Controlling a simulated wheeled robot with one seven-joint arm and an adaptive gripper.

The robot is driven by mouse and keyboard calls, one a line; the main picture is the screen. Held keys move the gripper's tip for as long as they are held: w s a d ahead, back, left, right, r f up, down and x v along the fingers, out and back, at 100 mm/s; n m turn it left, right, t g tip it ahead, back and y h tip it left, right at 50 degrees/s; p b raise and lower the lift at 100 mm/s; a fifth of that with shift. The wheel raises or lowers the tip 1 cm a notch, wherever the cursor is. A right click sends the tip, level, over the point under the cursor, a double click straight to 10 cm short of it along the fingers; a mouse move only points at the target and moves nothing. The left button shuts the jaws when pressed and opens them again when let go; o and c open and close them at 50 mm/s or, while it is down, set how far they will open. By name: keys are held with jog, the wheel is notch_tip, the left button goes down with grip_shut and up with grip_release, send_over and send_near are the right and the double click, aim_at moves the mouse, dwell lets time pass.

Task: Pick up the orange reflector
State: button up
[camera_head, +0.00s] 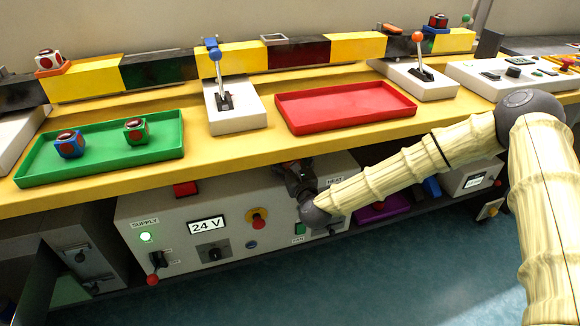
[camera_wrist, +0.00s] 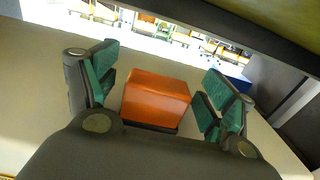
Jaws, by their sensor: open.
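An orange block (camera_wrist: 156,98), the only thing in the wrist view that fits the orange reflector, sits between the two green-padded fingers of my gripper (camera_wrist: 160,95). The fingers are open, with gaps visible on both sides of it. It rests on or just above a pale surface, and its underside is hidden. In the head view my gripper (camera_head: 293,168) is at the yellow bench's front edge, by the grey control box below. The block does not show there.
The yellow bench (camera_head: 245,150) overhangs the control box (camera_head: 180,215). A green tray (camera_head: 100,168) with two cubes, a red tray (camera_head: 345,108) and lever units (camera_head: 235,115) stand on the bench. A dark beam (camera_wrist: 255,40) crosses close above in the wrist view.

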jog(key=c, duration=1.1)
